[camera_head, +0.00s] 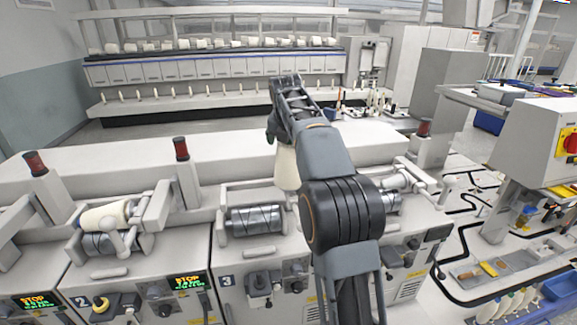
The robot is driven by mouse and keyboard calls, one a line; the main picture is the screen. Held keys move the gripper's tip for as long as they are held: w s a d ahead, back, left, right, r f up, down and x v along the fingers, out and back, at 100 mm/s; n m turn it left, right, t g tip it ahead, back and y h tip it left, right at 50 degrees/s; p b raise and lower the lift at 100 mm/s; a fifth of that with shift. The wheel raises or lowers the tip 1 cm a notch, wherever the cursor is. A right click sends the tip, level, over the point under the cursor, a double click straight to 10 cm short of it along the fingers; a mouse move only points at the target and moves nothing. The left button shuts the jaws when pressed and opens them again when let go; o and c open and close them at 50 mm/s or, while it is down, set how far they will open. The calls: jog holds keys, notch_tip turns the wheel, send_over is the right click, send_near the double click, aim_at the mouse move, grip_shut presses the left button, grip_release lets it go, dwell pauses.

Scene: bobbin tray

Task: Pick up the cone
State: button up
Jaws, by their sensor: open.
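An off-white yarn cone (286,170) is near the middle of the head view, above the front of machine 3, with its narrow end up. My forearm covers its right side. My gripper (273,132) is small and dark, pointing down just above the top of this cone, and it is open. Its fingertips are partly hidden, and I cannot tell whether they touch the cone or reach around it. Another cream cone (105,215) lies on its side on the machine to the left.
Winding machines stand in a row, with a bare grooved drum (255,219) on machine 3. Red-topped signal lamps (181,149) rise from the row. A long frame (215,70) with several white bobbins stands behind. A grey cabinet with a red knob (571,142) is at right.

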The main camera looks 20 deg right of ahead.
jog(key=c, duration=1.3)
jog(key=shift+o, duration=0.2)
jog(key=shift+r, duration=0.2)
notch_tip(320, 180, up, 12)
jog(key=p, duration=0.7)
jog(key=shift+f, duration=0.1)
